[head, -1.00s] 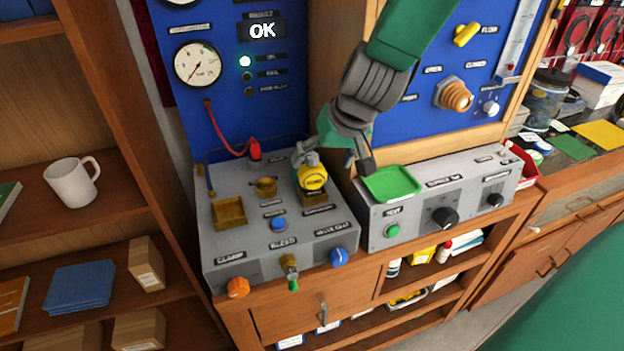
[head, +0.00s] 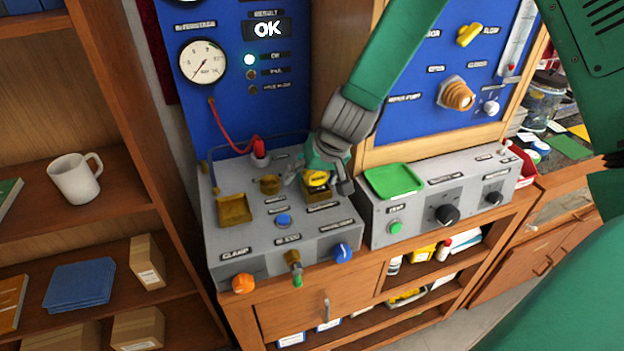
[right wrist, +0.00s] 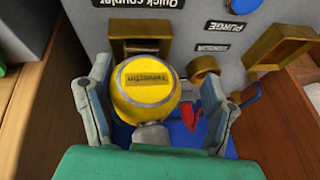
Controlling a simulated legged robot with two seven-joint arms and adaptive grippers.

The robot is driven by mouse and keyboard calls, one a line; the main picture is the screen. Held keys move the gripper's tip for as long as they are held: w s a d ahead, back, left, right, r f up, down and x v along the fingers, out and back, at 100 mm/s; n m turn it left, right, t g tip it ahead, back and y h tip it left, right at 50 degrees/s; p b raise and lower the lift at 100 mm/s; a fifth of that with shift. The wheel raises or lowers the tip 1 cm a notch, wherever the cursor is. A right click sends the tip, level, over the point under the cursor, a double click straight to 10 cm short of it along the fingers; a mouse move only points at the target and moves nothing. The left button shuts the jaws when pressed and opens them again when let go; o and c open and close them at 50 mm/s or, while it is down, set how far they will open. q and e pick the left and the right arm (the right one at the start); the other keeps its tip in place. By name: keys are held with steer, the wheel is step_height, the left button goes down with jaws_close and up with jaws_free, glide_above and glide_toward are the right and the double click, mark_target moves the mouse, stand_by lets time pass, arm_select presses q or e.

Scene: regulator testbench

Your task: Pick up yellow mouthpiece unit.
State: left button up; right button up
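The yellow mouthpiece unit (head: 318,179) sits at a brass holder (head: 316,196) on top of the grey bench box, partly hidden by my right gripper. In the right wrist view the yellow unit (right wrist: 146,82) shows its round labelled cap between the two fingers. My right gripper (head: 322,178) is around it from above, and in the wrist view the gripper (right wrist: 152,100) is open, with a small gap at the left finger and a wider one at the right. My left gripper is not in view.
A green tray (head: 393,181) lies on the right grey box. An empty brass holder (head: 234,209) and a red hose (head: 230,140) are left of the gripper. A blue panel with gauges stands behind. A white mug (head: 74,180) is on the left shelf.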

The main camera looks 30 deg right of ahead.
steer(key=shift+a, duration=0.1)
steer(key=c, duration=1.2)
steer(key=shift+s+d+f, duration=0.1)
steer(key=shift+d+f, duration=0.1)
steer(key=shift+d, duration=0.85)
steer(key=shift+c, duration=0.5)
